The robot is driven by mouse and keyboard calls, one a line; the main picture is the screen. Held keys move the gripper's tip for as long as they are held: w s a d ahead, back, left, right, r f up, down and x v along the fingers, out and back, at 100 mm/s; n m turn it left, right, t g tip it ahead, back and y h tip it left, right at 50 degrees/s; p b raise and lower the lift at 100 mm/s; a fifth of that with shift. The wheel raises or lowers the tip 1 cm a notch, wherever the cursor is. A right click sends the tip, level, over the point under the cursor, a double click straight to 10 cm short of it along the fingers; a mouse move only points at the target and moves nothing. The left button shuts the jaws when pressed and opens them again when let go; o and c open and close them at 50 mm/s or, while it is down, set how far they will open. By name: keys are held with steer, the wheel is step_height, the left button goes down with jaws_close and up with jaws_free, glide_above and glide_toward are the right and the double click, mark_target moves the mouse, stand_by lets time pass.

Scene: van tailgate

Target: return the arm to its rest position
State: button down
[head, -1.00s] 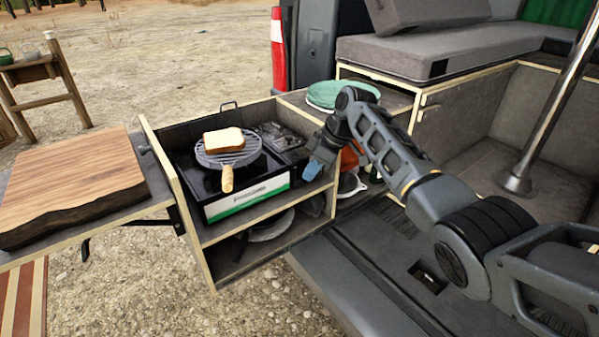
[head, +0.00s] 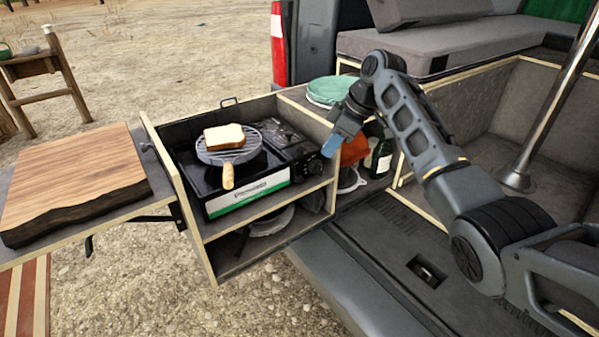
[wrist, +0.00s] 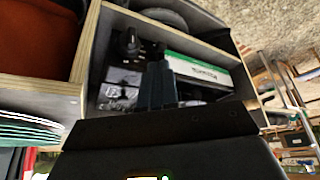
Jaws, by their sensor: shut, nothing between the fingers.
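My arm reaches in from the right of the head view, bent at a high elbow. My gripper (head: 331,147) hangs at the right end of the pull-out kitchen box, near the stove's knob side. It holds nothing. In the wrist view my gripper (wrist: 158,85) shows as dark fingers close together, in front of the stove. A slice of bread (head: 224,136) lies on a round grill rack (head: 228,154) with a wooden handle, on top of the camping stove (head: 262,188). The stove also shows in the wrist view (wrist: 205,75).
A wooden cutting board (head: 70,180) lies on the side shelf at left. Teal plates (head: 330,91) sit on the counter behind my gripper. An orange item (head: 355,150) and a dark bottle (head: 382,158) stand in the open compartment. A metal pole (head: 553,95) rises at right.

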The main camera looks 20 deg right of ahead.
steer(key=shift+s+d+r, duration=0.1)
steer(key=shift+r, duration=0.15)
